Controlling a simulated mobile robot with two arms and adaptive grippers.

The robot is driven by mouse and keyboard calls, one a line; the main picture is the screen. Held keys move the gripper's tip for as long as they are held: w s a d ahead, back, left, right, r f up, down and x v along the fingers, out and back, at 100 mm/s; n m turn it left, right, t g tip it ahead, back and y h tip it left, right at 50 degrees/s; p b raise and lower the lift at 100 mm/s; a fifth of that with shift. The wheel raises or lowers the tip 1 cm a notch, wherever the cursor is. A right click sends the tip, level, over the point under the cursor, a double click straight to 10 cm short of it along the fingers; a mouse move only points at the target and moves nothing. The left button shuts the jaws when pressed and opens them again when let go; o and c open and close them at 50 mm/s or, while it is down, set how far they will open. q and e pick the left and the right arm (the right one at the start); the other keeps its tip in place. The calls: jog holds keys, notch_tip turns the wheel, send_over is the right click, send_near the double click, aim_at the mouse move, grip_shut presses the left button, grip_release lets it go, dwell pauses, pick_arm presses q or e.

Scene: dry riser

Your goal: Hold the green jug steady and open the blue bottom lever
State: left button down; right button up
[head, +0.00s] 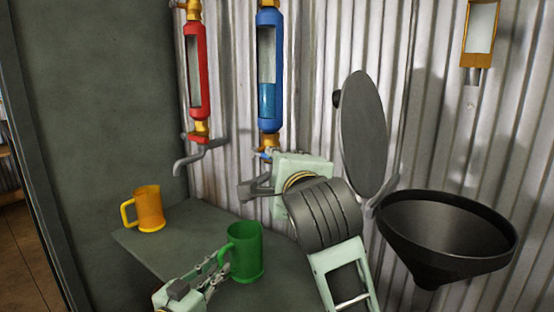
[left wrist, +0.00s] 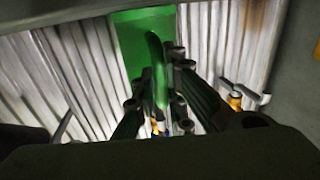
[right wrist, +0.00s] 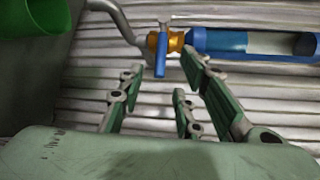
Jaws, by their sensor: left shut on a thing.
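The green jug (head: 246,252) stands upright on the grey table. My left gripper (head: 220,268) is shut on the jug's handle; the left wrist view shows the green handle (left wrist: 156,65) between the fingers and the jug body (left wrist: 130,48) beyond. The blue tube (head: 268,75) hangs upright on the corrugated wall, partly filled with blue liquid. Its blue bottom lever (right wrist: 162,56) shows in the right wrist view, at the brass valve beside a grey spout (right wrist: 122,22). My right gripper (right wrist: 163,72) is open, its fingertips on either side of the lever; contact is unclear. In the head view my right arm partly hides the valve.
An orange mug (head: 149,210) stands at the table's left. A red tube (head: 195,75) with a spout hangs left of the blue one. A black funnel (head: 450,225) and grey disc (head: 364,132) are at the right. Table space (head: 195,225) between the mugs is clear.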

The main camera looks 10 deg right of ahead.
jog(key=w, duration=0.6)
jog(key=w+f, duration=0.1)
jog(key=w, duration=0.2)
jog(key=shift+d+f, duration=0.1)
jog(key=shift+d, duration=0.1)
grip_shut()
